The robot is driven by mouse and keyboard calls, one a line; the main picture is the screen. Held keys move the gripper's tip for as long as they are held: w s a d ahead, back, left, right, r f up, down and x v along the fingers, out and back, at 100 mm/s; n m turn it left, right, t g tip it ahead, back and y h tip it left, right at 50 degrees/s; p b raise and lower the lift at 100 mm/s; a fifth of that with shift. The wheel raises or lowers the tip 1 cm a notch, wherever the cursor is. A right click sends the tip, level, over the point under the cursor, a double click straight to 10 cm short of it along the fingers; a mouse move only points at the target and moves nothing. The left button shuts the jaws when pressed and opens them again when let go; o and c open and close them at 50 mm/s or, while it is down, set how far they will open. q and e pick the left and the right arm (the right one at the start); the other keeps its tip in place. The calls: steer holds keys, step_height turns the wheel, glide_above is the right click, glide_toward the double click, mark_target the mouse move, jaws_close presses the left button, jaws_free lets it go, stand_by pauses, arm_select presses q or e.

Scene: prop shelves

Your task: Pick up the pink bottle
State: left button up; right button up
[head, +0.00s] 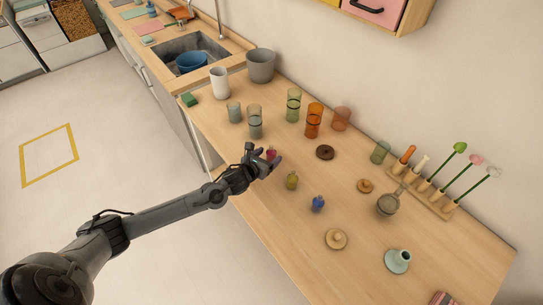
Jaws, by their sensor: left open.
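The pink bottle (271,153) is a small, dark pink bottle on the wooden counter, near its front edge. My left gripper (272,162) is open at the bottle. Its fingers hide part of the bottle, and I cannot tell whether they touch it. My right gripper is not in view.
A yellow-green bottle (292,181) and a blue bottle (318,204) stand to the right along the counter (283,222). Behind are a grey-green glass (255,123), an orange glass (314,121) and a dark round lid (325,152). A utensil rack (432,200) stands by the wall.

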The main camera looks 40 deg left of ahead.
mark_target(271, 154)
arm_select(q)
steer(key=shift+w+a+f, duration=0.15)
steer(key=shift+w+f, duration=0.1)
steer(key=shift+w, duration=0.25)
steer(key=shift+b+x, duration=0.35)
steer(key=shift+x, duration=1.75)
steer(key=shift+c, duration=0.2)
steer(key=c, duration=1.1)
steer(key=shift+r, duration=0.1)
